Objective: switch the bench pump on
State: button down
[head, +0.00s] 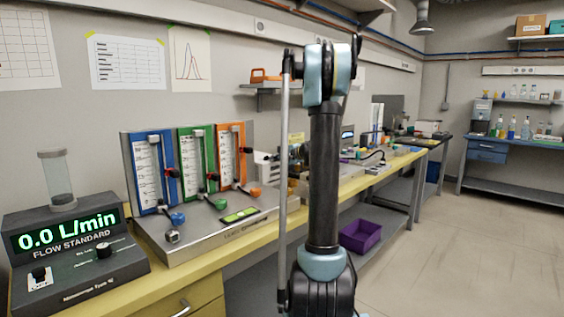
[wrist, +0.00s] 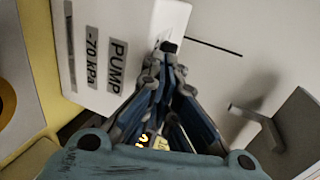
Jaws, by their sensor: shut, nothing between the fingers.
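The bench pump (wrist: 95,60) is a white box labelled PUMP and -70 kPa, at the upper left of the wrist view. A small black part (wrist: 170,46), perhaps its switch, shows at the box's edge just beyond my fingertips. My gripper (wrist: 164,72) is shut and empty, its tips close to that black part; I cannot tell if they touch. In the head view a white box (head: 264,166), likely the pump, stands on the bench behind the flowmeter panel, partly hidden.
The flowmeter panel (head: 221,218) with blue, green and orange meters stands on the yellow bench. The flow standard (head: 72,243) reads 0.0 L/min at the left. A purple bin (head: 361,236) sits on the lower shelf. A grey bracket (wrist: 262,128) shows at the right of the wrist view.

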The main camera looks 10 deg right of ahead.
jog(key=shift+w+a, duration=0.35)
jog(key=shift+w, duration=0.15)
jog(key=shift+w+a, duration=0.85)
jog(key=shift+w, duration=0.3)
jog(key=shift+s+d, duration=0.3)
jog(key=shift+s, duration=0.2)
jog(key=v, duration=1.2)
jog(key=shift+s+d+f, duration=0.3)
jog(key=shift+s, duration=0.05)
